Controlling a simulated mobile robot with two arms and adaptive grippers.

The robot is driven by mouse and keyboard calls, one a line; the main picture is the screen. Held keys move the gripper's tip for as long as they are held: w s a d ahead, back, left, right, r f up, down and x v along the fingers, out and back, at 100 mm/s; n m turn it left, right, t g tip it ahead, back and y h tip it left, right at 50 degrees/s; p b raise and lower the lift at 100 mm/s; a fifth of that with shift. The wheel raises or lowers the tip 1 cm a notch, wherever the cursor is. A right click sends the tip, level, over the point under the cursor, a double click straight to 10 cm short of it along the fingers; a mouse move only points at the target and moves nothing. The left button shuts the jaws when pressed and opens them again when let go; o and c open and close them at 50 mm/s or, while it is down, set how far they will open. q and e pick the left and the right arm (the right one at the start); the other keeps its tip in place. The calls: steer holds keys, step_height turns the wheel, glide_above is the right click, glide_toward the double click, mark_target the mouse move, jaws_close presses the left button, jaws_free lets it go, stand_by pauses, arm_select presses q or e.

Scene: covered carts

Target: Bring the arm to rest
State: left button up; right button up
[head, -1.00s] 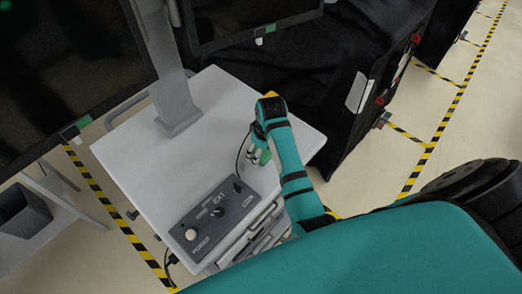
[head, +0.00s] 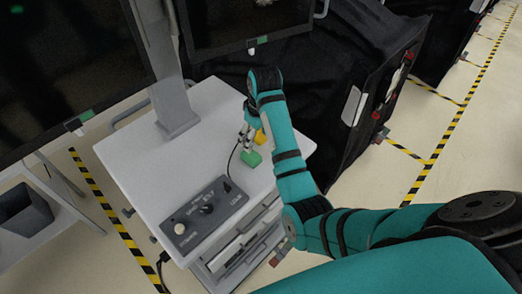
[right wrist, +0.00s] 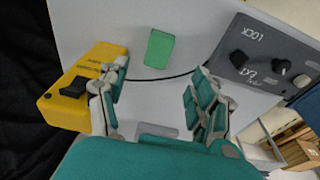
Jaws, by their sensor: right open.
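My right gripper (head: 246,139) is open above the right part of a grey cart top (head: 145,146), with its fingers pointing down. In the right wrist view its two fingers (right wrist: 157,100) stand wide apart with nothing between their tips. A yellow box with a black switch (right wrist: 85,88) lies beside the left-hand finger, which overlaps its edge; I cannot tell whether they touch. In the head view the yellow box (head: 262,137) is mostly hidden by my arm. My left gripper is out of view.
A green patch (right wrist: 159,48) lies on the cart top near a black cable. A grey control panel (head: 207,211) with knobs sits at the cart's front. A monitor post (head: 172,90) rises at the back. A black-covered cart (head: 330,85) stands close on the right.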

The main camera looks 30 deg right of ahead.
steer(key=s+d+f+m+h, duration=0.1)
steer(key=s+f, duration=0.6)
steer(key=s, duration=0.7)
steer(key=s+a+t, duration=0.2)
steer(key=s+a, duration=0.2)
steer(key=s, duration=1.2)
step_height(320, 180, down, 31)
steer(key=g+b, duration=0.2)
steer(key=b, duration=0.6)
arm_select(q)
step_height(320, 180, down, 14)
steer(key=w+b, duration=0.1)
steer(key=b, duration=0.5)
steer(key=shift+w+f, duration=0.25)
arm_select(e)
steer(key=s+d+f, duration=0.1)
steer(key=s+f, duration=0.8)
steer(key=f, duration=0.3)
steer(key=s+d+f, duration=0.2)
steer(key=s+f, duration=0.6)
steer(key=f, duration=0.4)
steer(key=shift+s+g, duration=0.35)
steer(key=shift+g, duration=0.05)
